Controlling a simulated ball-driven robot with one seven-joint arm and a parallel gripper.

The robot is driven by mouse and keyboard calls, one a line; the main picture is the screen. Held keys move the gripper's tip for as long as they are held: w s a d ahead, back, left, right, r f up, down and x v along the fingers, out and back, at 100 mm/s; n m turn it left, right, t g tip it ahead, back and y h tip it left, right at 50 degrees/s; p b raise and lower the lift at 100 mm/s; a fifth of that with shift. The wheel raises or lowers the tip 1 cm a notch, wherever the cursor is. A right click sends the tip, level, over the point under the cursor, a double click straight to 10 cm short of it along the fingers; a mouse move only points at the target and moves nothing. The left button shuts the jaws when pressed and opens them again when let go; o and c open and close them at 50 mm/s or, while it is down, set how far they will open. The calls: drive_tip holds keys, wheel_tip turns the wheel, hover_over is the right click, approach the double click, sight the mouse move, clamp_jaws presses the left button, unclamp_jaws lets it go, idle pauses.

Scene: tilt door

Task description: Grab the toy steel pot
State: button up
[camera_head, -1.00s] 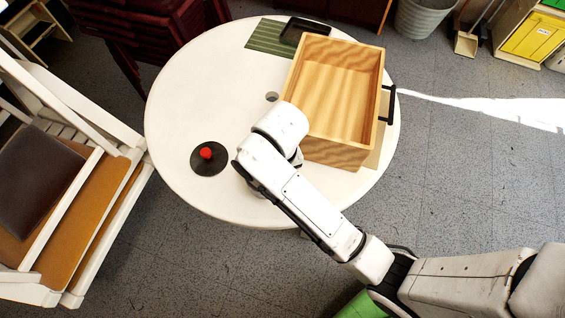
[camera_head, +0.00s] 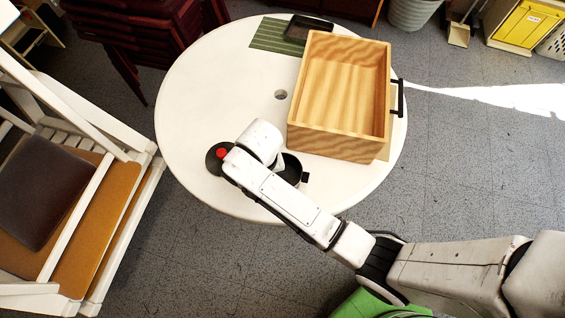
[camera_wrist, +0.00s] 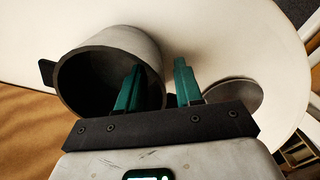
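The pot is a grey, open vessel with dark side handles. In the wrist view the pot (camera_wrist: 122,42) lies at upper left, its dark mouth facing the camera. In the head view a dark part of the pot (camera_head: 292,168) and one handle show beside my wrist; the rest is hidden. My gripper (camera_wrist: 158,66) is open, with two teal fingers apart. The left finger overlaps the pot's mouth and the right one is outside its rim, so the near wall lies between them in the picture. I cannot tell whether they touch it. In the head view the fingers are hidden.
A round dark lid-like disc (camera_head: 213,165) with a red knob (camera_head: 221,153) lies left of my wrist on the white round table (camera_head: 210,90). A wooden box (camera_head: 340,145) with a black handle stands right of the pot. A green mat and black tray lie at the back.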

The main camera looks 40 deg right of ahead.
drive_tip(key=shift+f, duration=0.75)
drive_tip(key=shift+c, duration=0.3)
clamp_jaws()
